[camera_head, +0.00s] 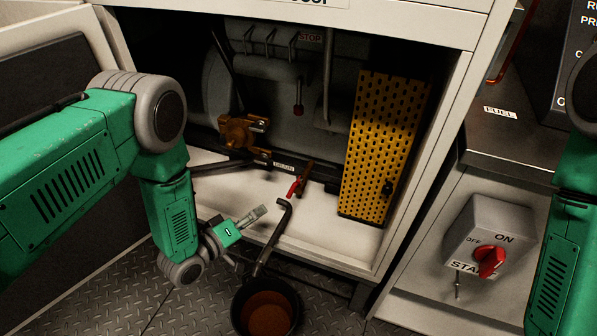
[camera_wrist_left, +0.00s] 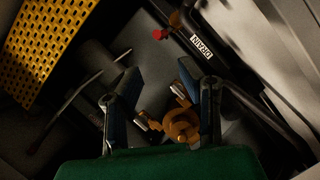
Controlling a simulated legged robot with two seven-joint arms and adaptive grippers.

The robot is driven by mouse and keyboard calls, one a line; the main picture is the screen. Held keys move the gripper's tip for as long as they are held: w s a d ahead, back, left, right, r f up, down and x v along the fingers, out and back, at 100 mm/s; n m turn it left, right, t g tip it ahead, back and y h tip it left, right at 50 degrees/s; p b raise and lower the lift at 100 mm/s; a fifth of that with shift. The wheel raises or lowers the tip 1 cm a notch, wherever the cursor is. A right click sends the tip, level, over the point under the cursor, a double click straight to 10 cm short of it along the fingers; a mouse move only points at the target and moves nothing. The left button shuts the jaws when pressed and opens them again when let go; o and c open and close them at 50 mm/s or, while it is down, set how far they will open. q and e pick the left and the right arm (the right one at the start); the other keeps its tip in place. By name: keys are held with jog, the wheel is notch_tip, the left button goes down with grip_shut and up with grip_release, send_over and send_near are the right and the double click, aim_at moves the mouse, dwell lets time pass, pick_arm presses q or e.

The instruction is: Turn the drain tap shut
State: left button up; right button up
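The drain tap (camera_head: 306,174) is a brass fitting low in the open cabinet, beside a white label. Its red handle end (camera_head: 293,188) points down and left, toward the front. In the left wrist view the red end (camera_wrist_left: 159,34) shows near the top, beside the DRAIN label (camera_wrist_left: 200,47). My left gripper (camera_head: 258,214) is in front of the cabinet opening, left of and below the tap, apart from it. The left wrist view shows its two fingers (camera_wrist_left: 162,72) spread with nothing held. My right arm shows at the right edge; its gripper is out of view.
A bent dark drain pipe (camera_head: 272,236) leads toward a black bucket (camera_head: 265,307) holding brown liquid. A perforated yellow guard (camera_head: 385,140) stands right of the tap. Another brass valve (camera_head: 238,132) is farther left. A red switch (camera_head: 490,262) is on the right cabinet.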

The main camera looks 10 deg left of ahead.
aim_at(291, 190)
pick_arm(q)
jog(key=b+x, duration=0.4)
jog(key=x, duration=0.8)
jog(key=shift+w+d+f, duration=0.2)
jog(key=shift+w+d, duration=0.25)
jog(key=shift+w, duration=0.2)
grip_shut()
